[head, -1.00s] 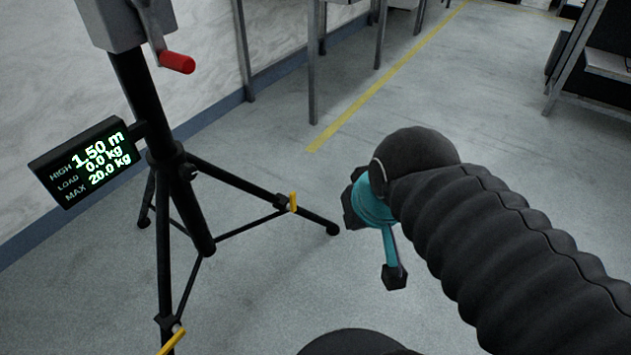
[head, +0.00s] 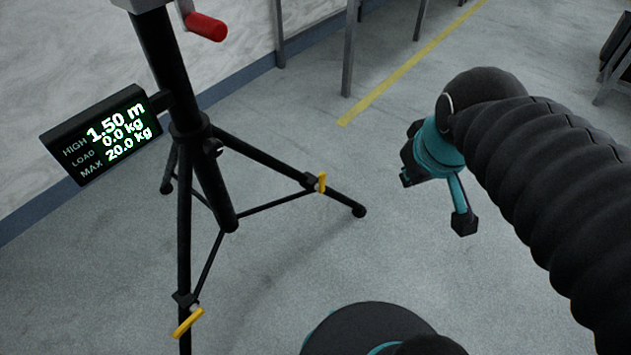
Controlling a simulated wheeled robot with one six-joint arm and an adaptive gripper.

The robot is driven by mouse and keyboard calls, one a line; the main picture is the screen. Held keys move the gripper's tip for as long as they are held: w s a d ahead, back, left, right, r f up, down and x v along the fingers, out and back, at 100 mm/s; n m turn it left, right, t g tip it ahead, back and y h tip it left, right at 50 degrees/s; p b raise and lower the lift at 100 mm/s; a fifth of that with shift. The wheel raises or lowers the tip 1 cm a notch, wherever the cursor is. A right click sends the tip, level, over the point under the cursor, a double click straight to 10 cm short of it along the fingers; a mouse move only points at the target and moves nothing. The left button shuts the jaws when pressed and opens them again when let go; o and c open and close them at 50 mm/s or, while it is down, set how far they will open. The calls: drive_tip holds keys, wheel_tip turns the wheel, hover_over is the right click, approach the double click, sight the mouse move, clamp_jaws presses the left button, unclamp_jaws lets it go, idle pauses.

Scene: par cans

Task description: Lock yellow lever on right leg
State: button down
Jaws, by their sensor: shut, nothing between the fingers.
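A black tripod stand (head: 222,205) stands on the floor at left. Its right leg (head: 342,197) reaches out to the right. A small yellow lever (head: 322,182) sits on that leg's brace joint and points roughly upright. A second yellow lever (head: 188,322) on the front leg lies slanted. Whether either is locked I cannot tell. My gripper (head: 407,177) is dark, small and partly hidden behind the teal wrist. It looks shut and empty, in the air to the right of the right leg's lever, apart from the stand in the picture.
A display box (head: 110,135) reading 1.50 m and a red crank handle (head: 207,27) are fixed to the stand. Grey metal table legs (head: 350,45) stand behind. A dark rack (head: 615,60) is at far right. The floor between stand and rack is mostly clear.

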sight(320, 182)
drive_tip(key=w+a+f+n+g+h+b, duration=0.1)
drive_tip(key=w+a+f+n+b, duration=0.7)
drive_tip(key=w+a+f+n, duration=1.1)
wheel_tip(320, 182, down, 3)
drive_tip(key=w+n+g, duration=0.1)
drive_tip(key=n, duration=0.4)
drive_tip(key=shift+w+a+f+n+g+h, duration=0.2)
drive_tip(key=shift+n+g+h, duration=0.1)
drive_tip(key=shift+g+h, duration=0.1)
drive_tip(key=w+d+f+b, duration=0.3)
drive_tip(key=w+d+f, duration=0.1)
drive_tip(key=f, duration=0.5)
drive_tip(key=shift+w+f, duration=0.3)
drive_tip(key=shift+w, duration=0.2)
drive_tip(key=shift+r+p, duration=0.15)
drive_tip(key=shift+p, duration=0.25)
